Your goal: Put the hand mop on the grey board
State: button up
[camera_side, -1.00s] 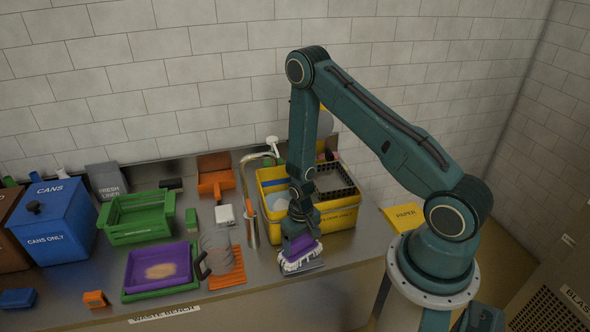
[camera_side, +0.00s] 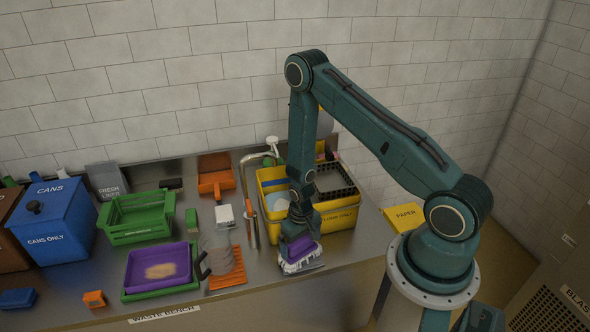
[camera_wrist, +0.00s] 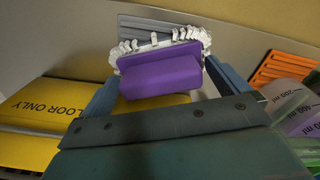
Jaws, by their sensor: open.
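The hand mop, a purple block with a white fringe, shows in the side view (camera_side: 301,247) below my gripper (camera_side: 298,236). In the wrist view the mop (camera_wrist: 160,75) sits between my two blue fingers, which are open on either side of it. The grey board (camera_side: 312,267) lies on the bench under the mop, and its edge also shows in the wrist view (camera_wrist: 135,32) beyond the fringe. The mop appears to rest on the board; most of the board is hidden beneath it.
A yellow bin (camera_side: 341,217) with a dark crate (camera_side: 331,185) stands just behind my gripper. A clear jug (camera_side: 218,255) by an orange ribbed mat (camera_side: 229,280) and a purple tray (camera_side: 143,282) are to the left. The bench right of the board is clear.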

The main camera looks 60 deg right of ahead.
notch_tip(320, 180, up, 12)
dwell(0.9)
jog(key=shift+r, duration=0.1)
jog(key=shift+r, duration=0.1)
dwell(0.4)
notch_tip(320, 180, up, 11)
jog(key=n+t, duration=0.1)
send_over(300, 240)
jog(key=a, duration=0.2)
jog(key=s+a+r+n+t, duration=0.1)
jog(key=s+a+r+t, duration=0.15)
jog(key=r, duration=0.85)
jog(key=s+a+r+n+t, duration=0.1)
jog(key=s+a+r, duration=0.2)
jog(key=s+r, duration=0.3)
jog(key=s+a+r+n+t, duration=0.1)
jog(key=s+a+r, duration=0.2)
jog(key=s+r, duration=0.3)
jog(key=shift+s, duration=0.9)
jog(key=shift+r, duration=0.1)
